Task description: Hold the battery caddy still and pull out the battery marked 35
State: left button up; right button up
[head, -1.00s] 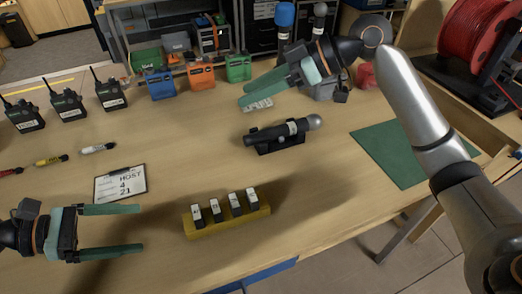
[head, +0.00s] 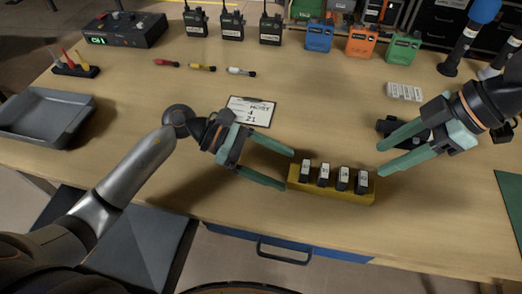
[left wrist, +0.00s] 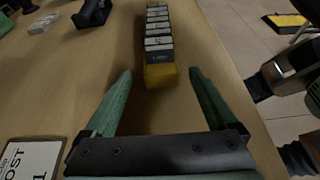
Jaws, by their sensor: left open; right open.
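The yellow battery caddy (head: 332,190) stands near the table's front edge in the head view, with several dark, white-labelled batteries (head: 324,173) upright in a row. The labels are too small to read, so I cannot tell which is marked 35. My left gripper (head: 287,169) is open at the caddy's left end, fingertips beside that end. In the left wrist view the caddy (left wrist: 161,76) lies just beyond and between the open fingers (left wrist: 160,80). My right gripper (head: 380,160) is open and empty, above the table just behind the caddy's right end.
A black microphone holder (head: 392,125) is partly hidden behind my right gripper. A clipboard (head: 251,111) lies behind my left gripper. Radios (head: 232,24) and coloured packs (head: 361,42) stand at the back. A grey tray (head: 45,115) is at far left. The front edge is close.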

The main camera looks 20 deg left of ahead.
aim_at(290, 171)
pick_arm(q)
jog(key=shift+x, duration=2.3)
